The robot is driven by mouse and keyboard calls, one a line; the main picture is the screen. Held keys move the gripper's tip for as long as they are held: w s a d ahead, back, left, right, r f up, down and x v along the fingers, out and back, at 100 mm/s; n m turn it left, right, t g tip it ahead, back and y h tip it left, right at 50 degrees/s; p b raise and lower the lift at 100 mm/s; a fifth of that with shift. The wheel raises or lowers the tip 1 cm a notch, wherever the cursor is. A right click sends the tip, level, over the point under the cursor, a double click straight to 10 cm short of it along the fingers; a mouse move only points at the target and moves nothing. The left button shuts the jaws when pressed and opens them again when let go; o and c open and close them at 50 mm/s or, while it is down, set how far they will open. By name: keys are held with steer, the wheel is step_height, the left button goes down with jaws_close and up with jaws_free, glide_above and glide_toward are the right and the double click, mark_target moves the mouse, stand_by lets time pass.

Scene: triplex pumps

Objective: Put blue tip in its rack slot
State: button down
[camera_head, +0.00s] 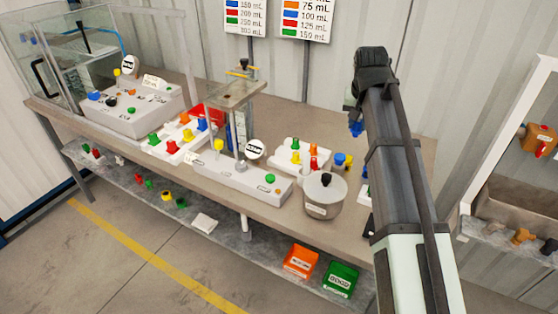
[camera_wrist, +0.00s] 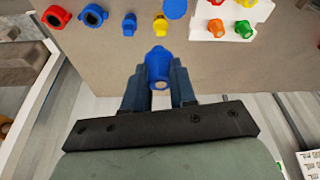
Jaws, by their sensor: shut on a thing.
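My gripper (camera_wrist: 158,75) is shut on the blue tip (camera_wrist: 158,66), a small blue cone-like piece between the two fingers in the wrist view. In the head view the blue tip (camera_head: 355,128) shows below my gripper (camera_head: 353,108), held above the right part of the bench. A white rack (camera_head: 287,165) on the bench, left of the gripper, holds green, yellow and red or orange tips. This rack shows at the top right of the wrist view (camera_wrist: 206,30). Another white rack (camera_head: 155,150) with several coloured tips stands farther left. Empty slots are too small to make out.
A lidded pot (camera_head: 322,200) stands in front of the near rack. A grey machine (camera_head: 240,182) with a tall frame stands between the racks. Bare bench top lies below the gripper.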

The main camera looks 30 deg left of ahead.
steer(key=d+f+m, duration=0.1)
steer(key=d+f, duration=0.1)
steer(key=d, duration=0.8)
steer(key=d+f+m, duration=0.1)
steer(key=d+f, duration=0.2)
steer(key=d, duration=0.7)
steer(key=w+a+n+g+y, duration=0.15)
steer(key=a+n, duration=0.25)
steer(key=a, duration=0.5)
steer(key=w+a+n+t, duration=0.1)
steer(key=w+a+n, duration=0.25)
steer(key=a, duration=0.55)
steer(key=s+a+f+n+g, duration=0.1)
steer(key=s+a+n, duration=0.15)
steer(key=a, duration=0.65)
steer(key=s+a+n+g+y, duration=0.15)
steer(key=a+n, duration=0.25)
steer(key=a, duration=0.4)
steer(key=s+a+f+n, duration=0.1)
steer(key=s+a+n, duration=0.25)
steer(key=a, duration=0.55)
steer(key=shift+w+f, duration=0.15)
steer(key=shift+f, duration=1.4)
steer(key=shift+w+f, duration=0.2)
steer(key=shift+f, duration=1.35)
steer(key=shift+w+f, duration=0.15)
steer(key=shift+f, duration=1.4)
steer(key=shift+f, duration=0.4)
steer(key=c, duration=0.9)
jaws_free()
